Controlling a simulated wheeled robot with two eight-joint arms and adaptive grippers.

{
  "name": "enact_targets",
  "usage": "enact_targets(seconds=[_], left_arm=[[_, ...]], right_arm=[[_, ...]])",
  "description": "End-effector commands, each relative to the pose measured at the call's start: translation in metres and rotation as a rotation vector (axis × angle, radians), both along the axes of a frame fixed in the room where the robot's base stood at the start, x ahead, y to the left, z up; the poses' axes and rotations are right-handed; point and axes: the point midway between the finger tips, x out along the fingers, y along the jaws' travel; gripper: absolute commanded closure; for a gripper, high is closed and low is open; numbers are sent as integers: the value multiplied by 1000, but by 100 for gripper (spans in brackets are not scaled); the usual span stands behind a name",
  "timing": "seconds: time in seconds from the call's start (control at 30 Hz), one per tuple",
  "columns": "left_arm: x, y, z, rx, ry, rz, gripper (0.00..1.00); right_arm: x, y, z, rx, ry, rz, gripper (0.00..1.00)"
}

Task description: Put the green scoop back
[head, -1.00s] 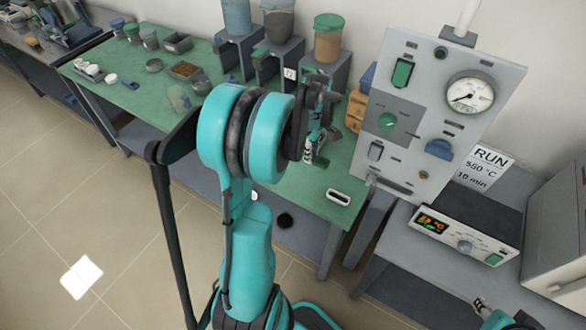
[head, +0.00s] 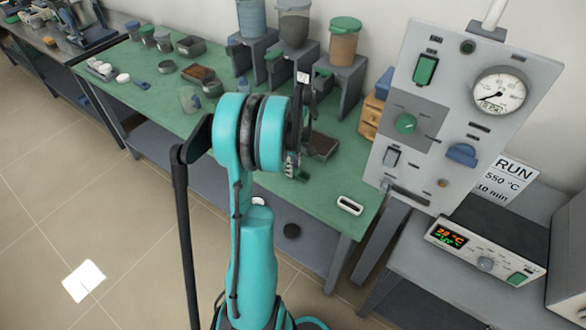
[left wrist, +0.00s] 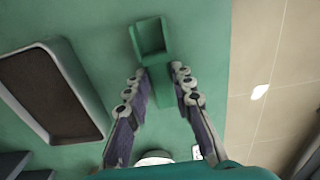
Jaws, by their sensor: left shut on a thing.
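The green scoop (left wrist: 150,40) shows in the left wrist view, its square bowl pointing away from me and its handle between the fingers. My left gripper (left wrist: 160,72) is shut on the handle. In the head view my left gripper (head: 294,165) is over the right part of the green table (head: 225,135), mostly hidden behind my teal arm. A bit of green at its tips is the scoop (head: 302,177), too small to see clearly. I cannot tell whether the scoop touches the table. My right gripper is not in view.
A dark tray (head: 323,145) lies just right of the gripper; it is at left in the wrist view (left wrist: 88,75). A white-rimmed slotted piece (head: 350,205) sits near the table's front edge. Hoppers on stands (head: 345,45) line the back. A control panel (head: 440,120) stands at right.

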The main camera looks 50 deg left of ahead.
Motion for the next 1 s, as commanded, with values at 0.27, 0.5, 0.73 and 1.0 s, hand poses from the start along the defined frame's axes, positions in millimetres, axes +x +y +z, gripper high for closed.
enact_targets(seconds=[0.27, 0.5, 0.73, 1.0], left_arm=[[0, 0, -3, 0, 0, 0, 100], [0, 0, -1, 0, 0, 0, 56], [0, 0, 4, 0, 0, 0, 56], [0, -1, 56, 0, 0, 0, 56]], right_arm=[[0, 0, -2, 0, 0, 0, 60], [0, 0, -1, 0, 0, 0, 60], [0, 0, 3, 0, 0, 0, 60], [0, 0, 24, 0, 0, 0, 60]])
